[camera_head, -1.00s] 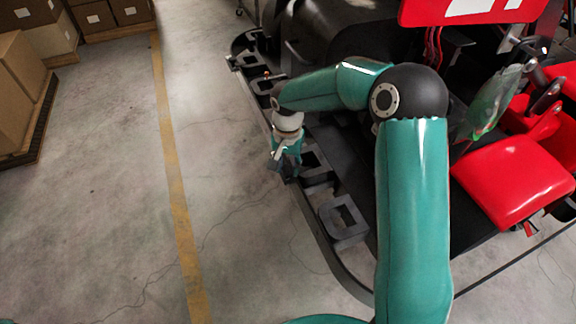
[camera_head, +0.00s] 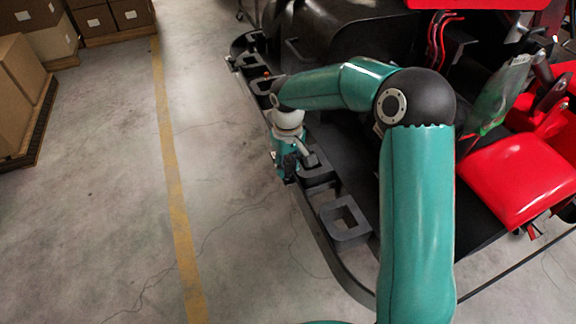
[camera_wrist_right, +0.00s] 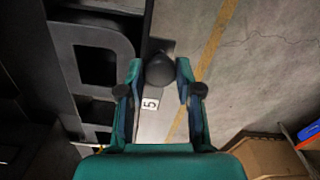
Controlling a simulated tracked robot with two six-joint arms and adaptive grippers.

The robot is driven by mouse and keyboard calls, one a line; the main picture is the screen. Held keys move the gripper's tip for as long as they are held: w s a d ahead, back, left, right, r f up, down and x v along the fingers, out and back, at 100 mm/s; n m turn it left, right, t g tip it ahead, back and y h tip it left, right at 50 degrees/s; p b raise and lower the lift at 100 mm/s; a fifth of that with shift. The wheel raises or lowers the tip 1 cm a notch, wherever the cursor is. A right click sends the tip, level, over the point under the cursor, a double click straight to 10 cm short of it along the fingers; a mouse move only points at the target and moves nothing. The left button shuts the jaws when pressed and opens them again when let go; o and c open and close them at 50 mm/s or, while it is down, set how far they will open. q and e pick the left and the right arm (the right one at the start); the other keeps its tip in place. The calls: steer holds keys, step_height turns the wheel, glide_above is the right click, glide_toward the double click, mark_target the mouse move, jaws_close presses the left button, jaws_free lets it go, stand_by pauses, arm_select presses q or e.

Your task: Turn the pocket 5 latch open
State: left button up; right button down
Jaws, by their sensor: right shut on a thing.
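My right gripper (camera_head: 287,175) reaches down at the outer edge of the dark stand rail (camera_head: 345,219) in the head view. In the right wrist view the fingers of this gripper (camera_wrist_right: 160,77) are shut on a round black knob, the pocket 5 latch (camera_wrist_right: 160,70), one finger on each side. A white label with a 5 (camera_wrist_right: 150,104) lies on a grey plate between the fingers. In the head view the gripper hides the knob. A square pocket frame (camera_wrist_right: 99,68) is beside it, to the left in the wrist view. My left gripper is out of view.
Other square pockets (camera_head: 258,86) line the rail. A red seat (camera_head: 515,180) and black kart bodywork stand to the right. Cardboard boxes (camera_head: 22,85) are at the far left. The concrete floor with a yellow line (camera_head: 172,180) is clear.

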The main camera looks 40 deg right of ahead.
mark_target(288, 168)
steer(key=n, duration=0.6)
steer(key=shift+r, duration=0.1)
steer(key=shift+n, duration=0.4)
steer(key=c, duration=0.8)
jaws_free()
steer(key=shift+o, duration=0.2)
step_height(288, 168, up, 12)
